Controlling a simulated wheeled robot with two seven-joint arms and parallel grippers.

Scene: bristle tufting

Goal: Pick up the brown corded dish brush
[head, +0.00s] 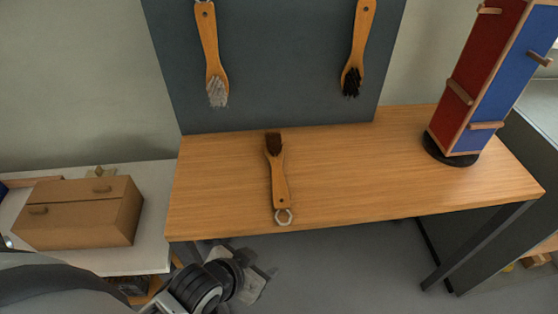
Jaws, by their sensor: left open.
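The brown corded dish brush (279,180) lies on the wooden table (350,180). Its dark brown bristle end points to the back, and its wooden handle points to the front edge. A pale cord loop hangs at the handle's end, close to the table's front edge. My left gripper (262,277) is in front of the table and below its front edge in the picture, apart from the brush and empty. My right gripper is out of view.
Two more brushes hang on the dark board behind: one with pale bristles (209,45), one with black bristles (359,40). A red and blue pegged tower (490,75) stands at the table's right. A cardboard box (80,212) sits on a white surface at left.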

